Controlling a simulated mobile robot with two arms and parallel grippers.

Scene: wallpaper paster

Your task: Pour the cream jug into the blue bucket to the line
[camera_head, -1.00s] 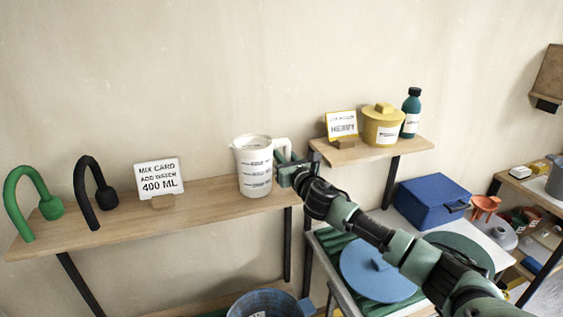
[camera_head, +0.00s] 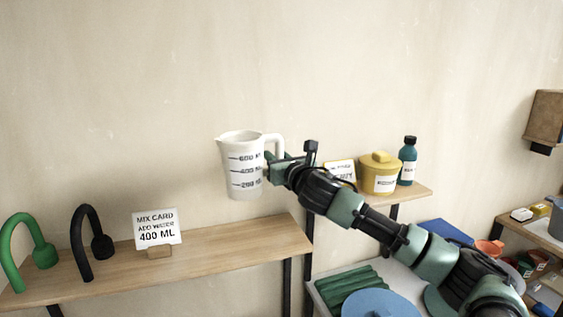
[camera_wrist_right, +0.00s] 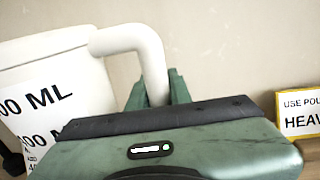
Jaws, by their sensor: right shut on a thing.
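The cream jug (camera_head: 240,168) is a white measuring jug with black volume marks and a handle on its right. It is upright in the air above the left wooden shelf. My right gripper (camera_head: 277,166) is shut on the jug's handle. In the right wrist view the handle (camera_wrist_right: 133,38) passes between the green fingers, and part of the jug's marked wall (camera_wrist_right: 60,100) fills the left side. The level inside the jug cannot be seen. My left gripper is not in view.
The left shelf (camera_head: 225,246) carries a mix card (camera_head: 157,229) reading "ADD WATER 400 ML", a black hook-shaped thing (camera_head: 82,240) and a green one (camera_head: 18,245). The right shelf holds a yellow pot (camera_head: 380,174), a teal bottle (camera_head: 408,162) and a partly hidden card.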

